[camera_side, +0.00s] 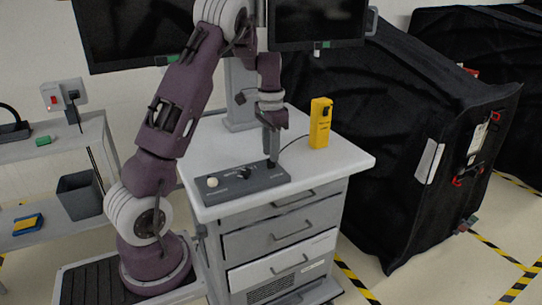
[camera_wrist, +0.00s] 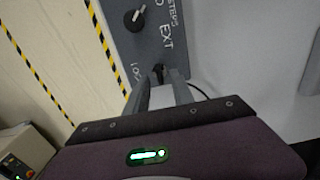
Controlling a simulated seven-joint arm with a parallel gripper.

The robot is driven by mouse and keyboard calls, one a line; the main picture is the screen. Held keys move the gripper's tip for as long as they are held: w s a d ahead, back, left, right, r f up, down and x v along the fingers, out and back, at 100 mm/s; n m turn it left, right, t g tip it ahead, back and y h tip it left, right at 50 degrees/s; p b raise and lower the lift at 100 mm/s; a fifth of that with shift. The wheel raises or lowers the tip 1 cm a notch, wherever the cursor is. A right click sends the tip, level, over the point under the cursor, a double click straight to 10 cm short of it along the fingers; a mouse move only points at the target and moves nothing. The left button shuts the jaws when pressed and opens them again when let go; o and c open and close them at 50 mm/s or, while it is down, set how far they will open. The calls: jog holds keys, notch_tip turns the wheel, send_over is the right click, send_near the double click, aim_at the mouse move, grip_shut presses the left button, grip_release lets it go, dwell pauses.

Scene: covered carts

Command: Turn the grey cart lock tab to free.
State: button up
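A dark grey control box (camera_side: 246,184) lies on the white cart top in the side view. The box face (camera_wrist: 148,45) also shows in the wrist view, with the lettering "STEPS", "EXT" and a partly hidden word starting "LO". A small dark tab (camera_wrist: 158,70) stands at the box's end, beside that word. I take it for the lock tab; it looks nearly black, and its turn position is unclear. My gripper (camera_side: 271,152) points down over the box's right end. In the wrist view its two grey fingers (camera_wrist: 160,83) stand apart, one each side of the tab; contact is unclear.
A black knob (camera_wrist: 136,19) sits farther along the box, and a pale button (camera_side: 212,182) is at its left end. A yellow device (camera_side: 320,123) stands upright behind, right of my gripper. A thin cable runs from the box.

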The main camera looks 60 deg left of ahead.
notch_tip(320, 180, down, 2)
jog(key=shift+f, duration=0.1)
grip_shut()
